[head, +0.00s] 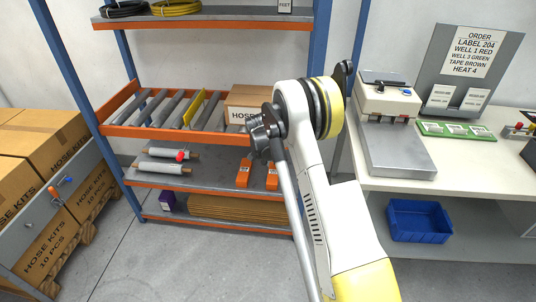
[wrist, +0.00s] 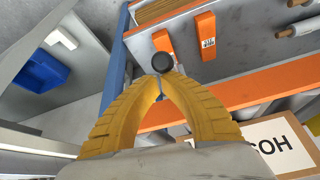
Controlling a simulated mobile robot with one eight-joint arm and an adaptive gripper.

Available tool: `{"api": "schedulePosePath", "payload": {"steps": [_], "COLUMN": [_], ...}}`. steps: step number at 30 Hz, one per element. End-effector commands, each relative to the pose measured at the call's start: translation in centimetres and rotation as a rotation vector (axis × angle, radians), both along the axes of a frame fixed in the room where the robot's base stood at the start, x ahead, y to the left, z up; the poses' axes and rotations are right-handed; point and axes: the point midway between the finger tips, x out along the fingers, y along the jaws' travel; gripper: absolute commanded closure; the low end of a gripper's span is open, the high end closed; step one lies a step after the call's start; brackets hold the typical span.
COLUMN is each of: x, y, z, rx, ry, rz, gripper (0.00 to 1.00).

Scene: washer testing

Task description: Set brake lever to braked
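A grey panel (head: 62,197) at the left carries a small lever with an orange-red end (head: 54,193) and a blue knob (head: 69,179). I cannot tell for sure which part is the brake lever or how it is set. My gripper (wrist: 166,77) shows in the wrist view, its two yellow fingers brought together at the tips. A black ball (wrist: 162,62) appears just at or beyond the fingertips. I cannot tell what it belongs to or whether the fingers touch it. No lever is clearly held. In the head view my arm hides the gripper.
A rack with orange shelves (head: 200,189) holds rollers, a carton (head: 246,97) and orange pieces (head: 243,173). Hose-kit cartons (head: 35,135) stand at the left. A bench (head: 470,170) at the right carries a scale (head: 395,150), with a blue bin (head: 418,222) below. Floor before the rack is clear.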

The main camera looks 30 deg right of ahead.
Motion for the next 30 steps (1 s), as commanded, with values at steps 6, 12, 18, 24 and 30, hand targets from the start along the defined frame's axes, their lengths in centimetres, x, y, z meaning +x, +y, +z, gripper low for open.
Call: {"api": "schedulePosePath", "payload": {"steps": [6, 12, 18, 24, 30], "x": [-1.0, -1.7, -2.0, -2.2, -2.2], "y": [0.7, 1.1, 1.4, 1.5, 1.5], "z": [-1.0, -1.7, -2.1, -2.3, -2.3], "rx": [0.000, 0.000, 0.000, 0.001, 0.002], "ry": [0.000, 0.000, 0.000, 0.001, 0.002], "rz": [0.000, 0.000, 0.000, 0.000, 0.000], "gripper": [1.00, 1.00, 1.00, 1.00, 1.00]}}
